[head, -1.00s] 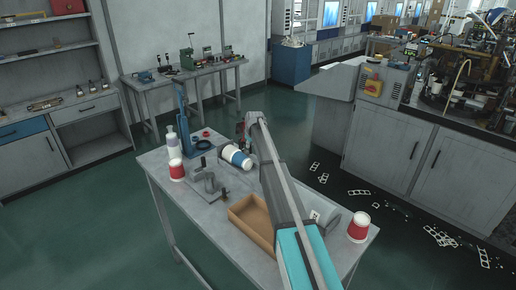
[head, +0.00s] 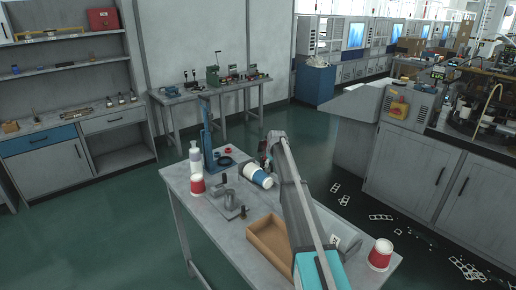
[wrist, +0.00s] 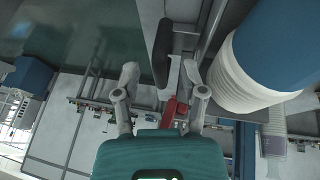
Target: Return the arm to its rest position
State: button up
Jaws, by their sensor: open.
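My arm reaches out over the grey worktable (head: 215,233) from the front of the head view. In the wrist view the cup stack (wrist: 255,65) fills the upper right, beside the right finger.
A red and white cup (head: 197,184), a white bottle (head: 195,157), a blue press (head: 208,140) and a grey fixture (head: 228,200) stand on the left. A brown tray (head: 258,245) is beside my arm. Another red cup (head: 380,254) stands at the right. Green floor surrounds the table.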

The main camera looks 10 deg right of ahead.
jog(key=s+a+r+m+g+p, duration=0.1)
jog(key=s+a+m+p, duration=0.1)
jog(key=s, duration=1.5)
jog(key=s+a+r+m+g+p, duration=0.1)
jog(key=s+a, duration=0.3)
jog(key=s, duration=1.4)
jog(key=s+a+r+m+g+p, duration=0.2)
jog(key=s+a+m+g, duration=0.1)
jog(key=s, duration=1.4)
jog(key=shift+s+p, duration=0.35)
jog(key=shift+p, duration=0.05)
jog(key=shift+d, duration=0.1)
